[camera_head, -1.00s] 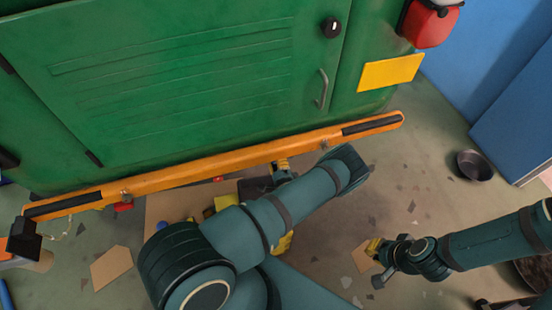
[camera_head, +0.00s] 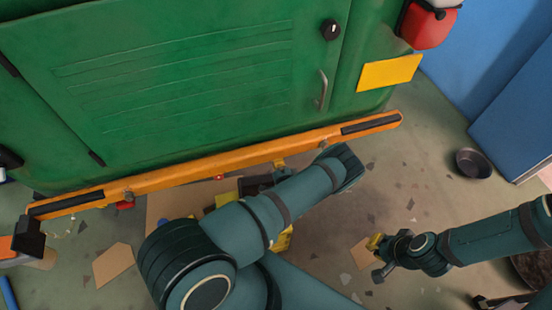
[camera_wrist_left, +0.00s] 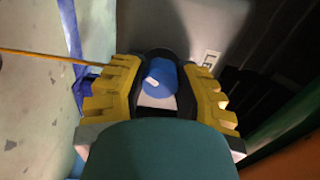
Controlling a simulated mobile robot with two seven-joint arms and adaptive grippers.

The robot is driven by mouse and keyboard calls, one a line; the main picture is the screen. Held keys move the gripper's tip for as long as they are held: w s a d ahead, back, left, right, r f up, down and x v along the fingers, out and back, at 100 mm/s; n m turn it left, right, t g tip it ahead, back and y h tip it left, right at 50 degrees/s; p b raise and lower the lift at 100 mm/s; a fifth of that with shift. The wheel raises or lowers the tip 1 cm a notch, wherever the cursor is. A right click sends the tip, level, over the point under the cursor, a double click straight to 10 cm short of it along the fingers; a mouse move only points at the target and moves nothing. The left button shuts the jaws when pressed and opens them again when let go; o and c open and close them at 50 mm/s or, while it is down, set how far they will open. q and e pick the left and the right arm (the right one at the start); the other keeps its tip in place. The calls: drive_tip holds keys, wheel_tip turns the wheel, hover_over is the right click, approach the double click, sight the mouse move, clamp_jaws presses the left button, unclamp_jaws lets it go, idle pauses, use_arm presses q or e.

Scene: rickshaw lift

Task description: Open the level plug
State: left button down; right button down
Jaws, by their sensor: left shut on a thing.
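In the left wrist view a round blue plug (camera_wrist_left: 160,78) with a small white mark sits between the yellow fingers of my left gripper (camera_wrist_left: 161,94). The gripper is shut on it. The fingers hide the plug's sides, and I cannot tell whether it is still seated. In the head view my left arm reaches under the orange bumper (camera_head: 220,168) of the green vehicle (camera_head: 190,80), and its gripper is mostly hidden. My right gripper (camera_head: 374,256), with yellow fingers, hangs low at the right, away from the vehicle. Its opening is unclear.
A dark bowl (camera_head: 473,163) stands on the floor near the blue wall. Cardboard pieces (camera_head: 112,264) lie at the lower left. Floor between bumper and right arm is mostly clear.

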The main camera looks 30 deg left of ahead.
use_arm(q)
drive_tip(key=shift+w, duration=0.1)
drive_tip(key=c, duration=0.6)
unclamp_jaws()
drive_tip(key=shift+d, duration=0.1)
drive_tip(key=v, duration=1.2)
